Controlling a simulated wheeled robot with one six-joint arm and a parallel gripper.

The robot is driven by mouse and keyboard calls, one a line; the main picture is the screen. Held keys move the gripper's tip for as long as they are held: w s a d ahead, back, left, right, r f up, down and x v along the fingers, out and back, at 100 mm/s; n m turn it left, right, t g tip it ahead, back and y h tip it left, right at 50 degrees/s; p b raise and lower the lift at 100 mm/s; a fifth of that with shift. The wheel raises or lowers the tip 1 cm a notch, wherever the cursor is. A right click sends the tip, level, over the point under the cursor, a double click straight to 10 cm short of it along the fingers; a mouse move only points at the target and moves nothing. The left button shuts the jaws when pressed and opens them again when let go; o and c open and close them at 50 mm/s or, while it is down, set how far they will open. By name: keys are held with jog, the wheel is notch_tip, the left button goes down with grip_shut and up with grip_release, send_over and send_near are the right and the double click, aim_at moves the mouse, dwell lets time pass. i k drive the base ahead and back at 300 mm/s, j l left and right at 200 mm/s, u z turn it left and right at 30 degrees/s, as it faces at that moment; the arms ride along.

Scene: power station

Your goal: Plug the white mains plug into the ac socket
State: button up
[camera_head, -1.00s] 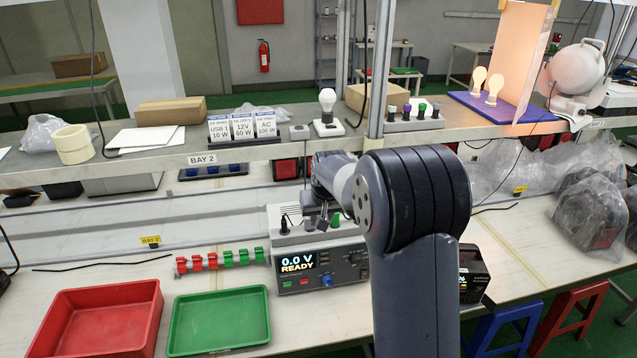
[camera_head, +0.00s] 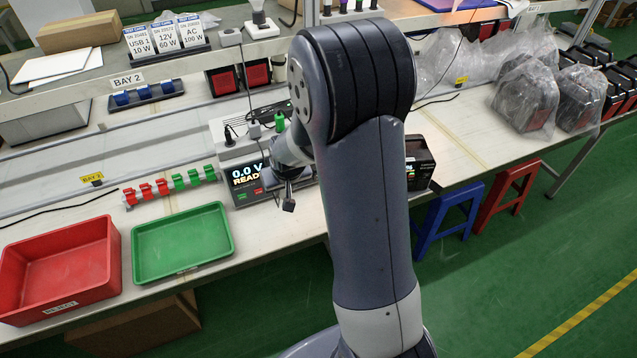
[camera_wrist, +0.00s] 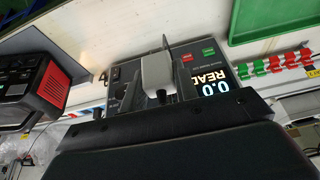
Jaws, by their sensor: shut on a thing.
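The white mains plug (camera_wrist: 158,72) is between the two fingers of my gripper (camera_wrist: 158,85) in the wrist view, with a thin plate-like part beyond it and a dark stub at its near end. My gripper (camera_head: 285,190) is shut on it. In the head view, the gripper hangs in front of the tester unit (camera_head: 262,196), whose display reads 0.0 V READY, and the plug cannot be made out there. A black power unit (camera_head: 420,160) stands right of my arm, partly hidden. I cannot make out the ac socket.
Black, pale and green plugs (camera_head: 279,122) stand on the tester's top. A row of red and green clips (camera_head: 170,186), a green tray (camera_head: 182,272) and a red bin (camera_head: 60,305) lie to the left. The bay shelf (camera_head: 180,62) runs above the bench.

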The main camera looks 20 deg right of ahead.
aim_at(421, 183)
jog(key=z, duration=1.8)
jog(key=i+j, duration=0.1)
jog(key=j, duration=0.15)
jog(key=i+j, duration=0.1)
jog(key=j, duration=0.15)
